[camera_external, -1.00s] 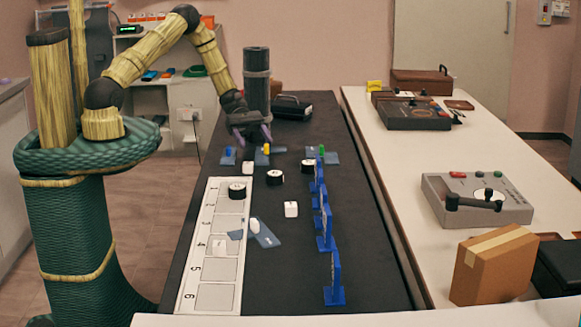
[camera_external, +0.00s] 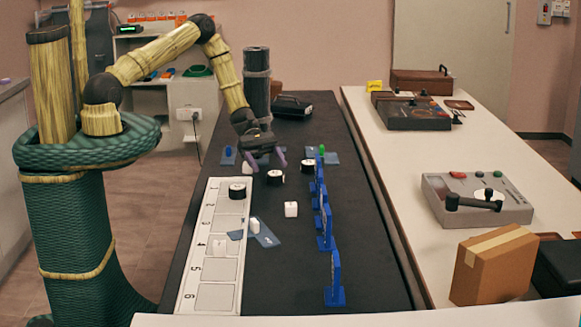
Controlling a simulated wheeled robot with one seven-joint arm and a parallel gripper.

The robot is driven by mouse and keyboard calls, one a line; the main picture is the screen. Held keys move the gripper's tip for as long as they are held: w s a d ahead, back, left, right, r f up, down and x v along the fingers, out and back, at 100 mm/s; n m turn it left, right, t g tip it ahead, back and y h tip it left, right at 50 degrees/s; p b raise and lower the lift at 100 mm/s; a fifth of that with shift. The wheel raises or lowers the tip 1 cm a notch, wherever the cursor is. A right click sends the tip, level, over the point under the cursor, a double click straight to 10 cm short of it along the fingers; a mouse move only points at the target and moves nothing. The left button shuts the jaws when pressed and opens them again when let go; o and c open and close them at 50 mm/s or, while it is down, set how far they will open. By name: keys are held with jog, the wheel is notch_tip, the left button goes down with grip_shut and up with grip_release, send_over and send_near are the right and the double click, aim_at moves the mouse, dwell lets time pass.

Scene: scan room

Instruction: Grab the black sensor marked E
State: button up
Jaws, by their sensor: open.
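Several small black round sensors with white tops stand in the external view. One (camera_external: 275,178) is on the dark table just below my gripper in the picture. Another (camera_external: 307,166) stands to its right, by the blue stands. A third (camera_external: 237,191) sits on the numbered white strip (camera_external: 215,268). The letters on their tops are too small to read, so I cannot tell which is E. My gripper (camera_external: 267,162) is open and empty, its purple fingers pointing down near the first sensor. A gap in height between them cannot be judged.
A dark cylinder (camera_external: 257,85) stands behind my gripper.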

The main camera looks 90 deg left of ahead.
aim_at(273, 171)
jog(key=x, duration=0.5)
jog(key=shift+w+d+f+p, duration=0.15)
jog(key=shift+d+p, duration=0.15)
jog(key=shift+p, duration=0.05)
jog(key=c, duration=1.1)
